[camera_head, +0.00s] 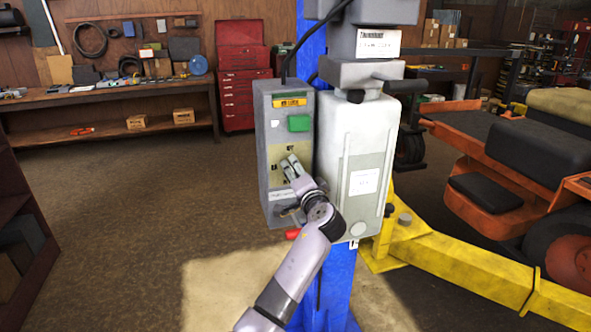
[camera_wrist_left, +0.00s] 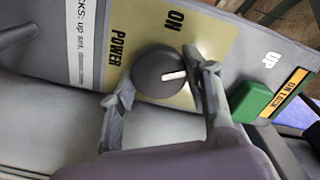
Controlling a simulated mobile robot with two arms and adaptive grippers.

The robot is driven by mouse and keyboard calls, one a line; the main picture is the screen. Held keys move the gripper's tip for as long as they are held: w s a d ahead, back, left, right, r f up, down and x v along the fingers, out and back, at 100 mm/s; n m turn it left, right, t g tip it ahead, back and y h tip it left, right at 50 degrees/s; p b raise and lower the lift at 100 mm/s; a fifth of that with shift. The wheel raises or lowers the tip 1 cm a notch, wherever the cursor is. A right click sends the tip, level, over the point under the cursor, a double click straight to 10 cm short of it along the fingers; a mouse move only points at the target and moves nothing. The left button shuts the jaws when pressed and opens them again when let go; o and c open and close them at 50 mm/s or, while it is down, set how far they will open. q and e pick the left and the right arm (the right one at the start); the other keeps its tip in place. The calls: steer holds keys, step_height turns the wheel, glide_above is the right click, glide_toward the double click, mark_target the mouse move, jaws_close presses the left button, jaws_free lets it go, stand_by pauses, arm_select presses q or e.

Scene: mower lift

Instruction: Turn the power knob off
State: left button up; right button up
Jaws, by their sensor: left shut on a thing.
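The dark round power knob (camera_wrist_left: 150,68) sits on the yellow panel of the grey control box (camera_head: 264,160). In the left wrist view its white mark points right, toward the green UP button (camera_wrist_left: 251,99). The words POWER and ON are printed beside the knob. My left gripper (camera_wrist_left: 163,82) is shut on the knob, one finger on each side. In the head view the left gripper (camera_head: 291,168) is at the panel and hides the knob. The UP button also shows in the head view (camera_head: 299,123). My right gripper is not in view.
A white motor housing (camera_head: 345,150) stands right beside the control box, on the blue post (camera_head: 336,285). A yellow lift arm (camera_head: 470,268) runs to the right, near an orange mower (camera_head: 480,212). The floor left of the box is clear.

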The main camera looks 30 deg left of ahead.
arm_select(q)
steer(key=shift+m+p, duration=1.4)
steer(key=shift+m, duration=1.5)
steer(key=o, duration=1.1)
steer(key=shift+w+f, duration=0.1)
steer(key=shift+o, duration=0.2)
